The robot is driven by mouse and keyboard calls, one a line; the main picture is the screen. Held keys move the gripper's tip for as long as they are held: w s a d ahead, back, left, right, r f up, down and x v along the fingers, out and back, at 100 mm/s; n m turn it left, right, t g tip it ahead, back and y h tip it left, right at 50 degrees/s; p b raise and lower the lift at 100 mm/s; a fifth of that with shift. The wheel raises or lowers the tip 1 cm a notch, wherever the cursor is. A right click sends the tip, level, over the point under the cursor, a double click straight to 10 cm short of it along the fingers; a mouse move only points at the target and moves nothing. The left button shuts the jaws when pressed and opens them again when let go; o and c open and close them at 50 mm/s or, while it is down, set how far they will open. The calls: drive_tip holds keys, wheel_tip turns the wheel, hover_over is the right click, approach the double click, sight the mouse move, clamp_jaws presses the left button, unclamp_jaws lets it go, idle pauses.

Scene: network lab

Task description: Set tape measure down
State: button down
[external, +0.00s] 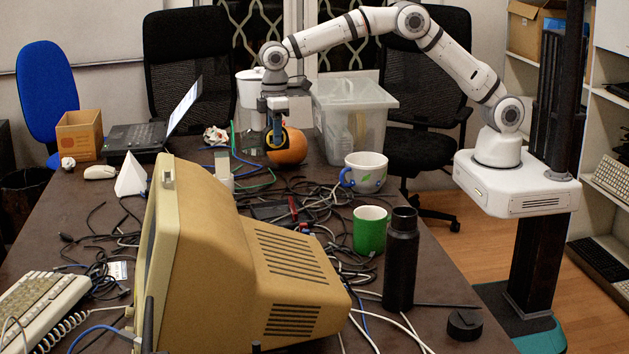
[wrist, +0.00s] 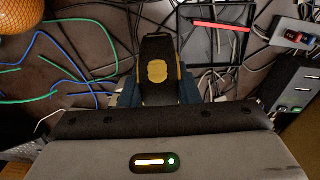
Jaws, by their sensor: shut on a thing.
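The tape measure (wrist: 157,71) is black with a yellow patch and sits between the blue-grey fingers of my gripper (wrist: 158,92) in the wrist view. In the external view my gripper (external: 276,139) points down over the table (external: 400,283), shut on the tape measure, whose black and yellow body (external: 268,139) shows in front of an orange ball-like thing (external: 290,147). The tape measure appears to be held above the table among cables. Its underside is hidden, so I cannot tell how far it is from the surface.
Many tangled cables (external: 318,214) cover the middle of the table. A clear bin (external: 352,112), a floral mug (external: 366,173), a green mug (external: 369,231), a black bottle (external: 401,262) and a beige monitor (external: 215,260) stand around. A laptop (external: 135,137) is at the back left.

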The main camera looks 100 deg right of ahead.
drive_tip(key=d+m, duration=0.2)
drive_tip(key=d, duration=0.7)
drive_tip(key=f, duration=1)
drive_tip(key=shift+w+a+f, duration=0.1)
drive_tip(key=shift+w+a, duration=0.05)
drive_tip(key=shift+w, duration=0.05)
drive_tip(key=shift+f+p, duration=0.35)
drive_tip(key=shift+f, duration=2.05)
drive_tip(key=shift+f, duration=0.1)
drive_tip(key=c, duration=1.1)
unclamp_jaws()
